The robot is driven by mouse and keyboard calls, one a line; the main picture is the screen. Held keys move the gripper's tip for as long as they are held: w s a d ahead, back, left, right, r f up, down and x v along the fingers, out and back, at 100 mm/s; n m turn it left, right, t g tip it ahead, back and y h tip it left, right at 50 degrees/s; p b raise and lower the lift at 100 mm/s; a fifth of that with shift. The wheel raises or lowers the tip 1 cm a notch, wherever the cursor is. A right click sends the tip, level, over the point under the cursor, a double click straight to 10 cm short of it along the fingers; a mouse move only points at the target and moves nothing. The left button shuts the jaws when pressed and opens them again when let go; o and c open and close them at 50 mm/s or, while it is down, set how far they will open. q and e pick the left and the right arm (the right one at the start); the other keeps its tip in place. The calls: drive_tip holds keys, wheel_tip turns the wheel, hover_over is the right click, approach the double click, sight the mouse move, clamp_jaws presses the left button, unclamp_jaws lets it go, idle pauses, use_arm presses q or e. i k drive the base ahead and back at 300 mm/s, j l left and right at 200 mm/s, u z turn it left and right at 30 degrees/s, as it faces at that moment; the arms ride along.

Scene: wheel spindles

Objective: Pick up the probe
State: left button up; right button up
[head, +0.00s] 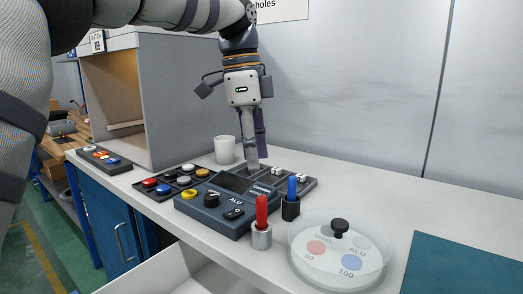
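A red pen-like stick (262,211) and a blue one (292,188) stand in small holders. My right gripper is out of view.
A clear round case (341,262) with a black knob lies at the front right, beside a teal mat (472,268). A white cup (225,149) and a tray of coloured buttons (157,195) stand left of the gripper. A grey partition (185,95) rises at the left.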

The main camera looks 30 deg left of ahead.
sight(292, 180)
drive_tip(key=k+l, duration=0.75)
drive_tip(key=l, duration=0.25)
